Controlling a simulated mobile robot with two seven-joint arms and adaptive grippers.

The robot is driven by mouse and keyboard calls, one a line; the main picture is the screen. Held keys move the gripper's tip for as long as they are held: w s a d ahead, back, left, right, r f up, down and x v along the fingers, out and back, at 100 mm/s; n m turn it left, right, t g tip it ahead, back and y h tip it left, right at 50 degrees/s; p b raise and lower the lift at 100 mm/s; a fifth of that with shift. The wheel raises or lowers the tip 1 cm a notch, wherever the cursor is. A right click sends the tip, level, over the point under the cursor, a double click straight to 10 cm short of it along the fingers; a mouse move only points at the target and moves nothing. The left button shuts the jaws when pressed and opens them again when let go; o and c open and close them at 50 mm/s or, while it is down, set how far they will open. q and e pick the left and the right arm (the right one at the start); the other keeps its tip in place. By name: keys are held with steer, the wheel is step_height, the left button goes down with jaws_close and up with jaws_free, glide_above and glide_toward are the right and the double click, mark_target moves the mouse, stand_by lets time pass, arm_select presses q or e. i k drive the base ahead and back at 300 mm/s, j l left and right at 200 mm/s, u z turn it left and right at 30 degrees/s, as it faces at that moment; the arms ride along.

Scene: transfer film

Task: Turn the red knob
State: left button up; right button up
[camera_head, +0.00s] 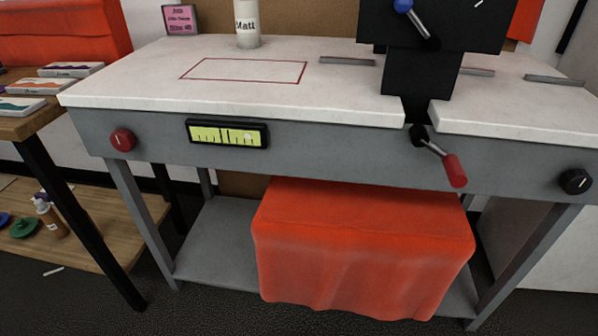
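The red knob (123,140) is round and sits on the grey front panel of the workbench, near its left end. A small pale mark shows on its face. A yellow-green gauge (227,134) with dark scale marks is set in the panel to its right. Nothing touches the knob. Neither my left nor my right gripper shows in the head view.
A black knob (575,182) is at the panel's right end. A red-handled crank (455,170) juts from the panel below the black machine (422,80). A wooden table (25,126) stands at left. A red-draped box (362,245) sits under the bench.

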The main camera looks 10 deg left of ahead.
mark_target(122, 140)
steer(key=u, duration=1.25)
